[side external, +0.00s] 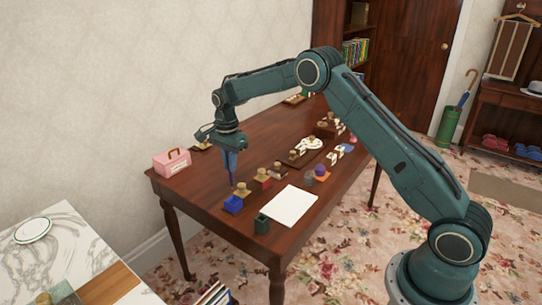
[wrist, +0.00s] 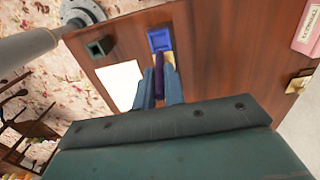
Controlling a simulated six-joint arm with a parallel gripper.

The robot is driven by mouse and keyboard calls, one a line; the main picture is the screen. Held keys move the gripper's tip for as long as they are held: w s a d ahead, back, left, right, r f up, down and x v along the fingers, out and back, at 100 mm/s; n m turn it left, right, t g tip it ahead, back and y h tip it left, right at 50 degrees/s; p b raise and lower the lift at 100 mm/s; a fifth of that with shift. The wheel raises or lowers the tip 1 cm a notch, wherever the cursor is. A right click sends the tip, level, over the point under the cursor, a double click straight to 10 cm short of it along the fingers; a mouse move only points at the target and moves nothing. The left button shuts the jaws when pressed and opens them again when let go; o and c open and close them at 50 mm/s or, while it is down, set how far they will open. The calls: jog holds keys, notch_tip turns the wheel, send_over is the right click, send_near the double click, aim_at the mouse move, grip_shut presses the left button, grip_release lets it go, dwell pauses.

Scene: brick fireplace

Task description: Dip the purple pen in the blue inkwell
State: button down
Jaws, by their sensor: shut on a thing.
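My gripper (side external: 230,160) points down above the near end of the wooden table. It is shut on the purple pen (side external: 231,179), which hangs nearly upright below the fingers. In the wrist view the pen (wrist: 159,75) sits between the two blue fingers (wrist: 160,88). The blue inkwell (side external: 233,204) stands on the table near its front-left edge, and it also shows in the wrist view (wrist: 160,39). The pen's tip is close to the inkwell in both views. I cannot tell whether the tip is above it or behind it.
A dark green inkwell (side external: 262,224) and a white sheet (side external: 289,205) lie to the right of the blue inkwell. A pink box (side external: 172,162) stands to the left. Several small stamps and blocks stand farther back along the table (side external: 190,190).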

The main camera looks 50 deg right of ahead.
aim_at(231, 178)
jog(key=shift+f, duration=2.6)
jog(key=shift+f, duration=0.55)
jog(key=shift+r, duration=0.1)
notch_tip(231, 178, up, 7)
dwell(1.3)
dwell(0.5)
jog(key=s+a+r+n, duration=0.6)
jog(key=s+r+n, duration=0.3)
jog(key=s+n, duration=0.3)
jog(key=n, duration=0.2)
jog(key=shift+s+a+n, duration=0.15)
jog(key=shift+a+n, duration=0.05)
jog(key=shift+n, duration=0.1)
